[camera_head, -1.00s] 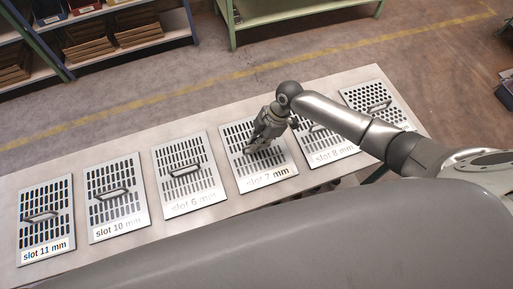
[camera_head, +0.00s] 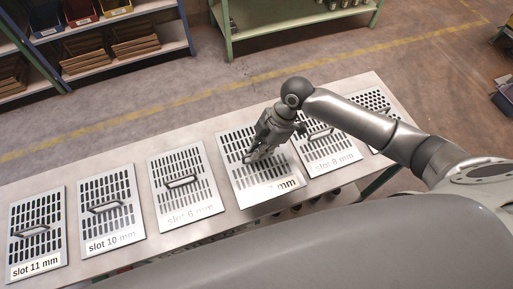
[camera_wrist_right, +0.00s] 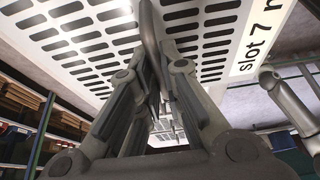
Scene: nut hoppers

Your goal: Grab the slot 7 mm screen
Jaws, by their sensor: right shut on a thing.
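The slot 7 mm screen (camera_head: 233,170) is a light metal plate with rows of slots and a handle. In the head view it shows larger than its neighbours, overlaps the edge of the slot 8 mm screen and looks raised off the table. My right gripper (camera_head: 252,155) is shut on its handle. In the right wrist view the fingers (camera_wrist_right: 150,75) close around the handle bar, and the slot 7 mm screen (camera_wrist_right: 205,45) with its label fills the top. My left gripper is not in view.
The slot 6 mm screen (camera_head: 205,200) lies to the left, with the slot 10 mm (camera_head: 128,222) and slot 11 mm (camera_head: 52,250) screens beyond. The slot 8 mm screen (camera_head: 345,160) lies to the right. Shelves (camera_head: 150,60) and a green bench (camera_head: 290,18) stand across the aisle.

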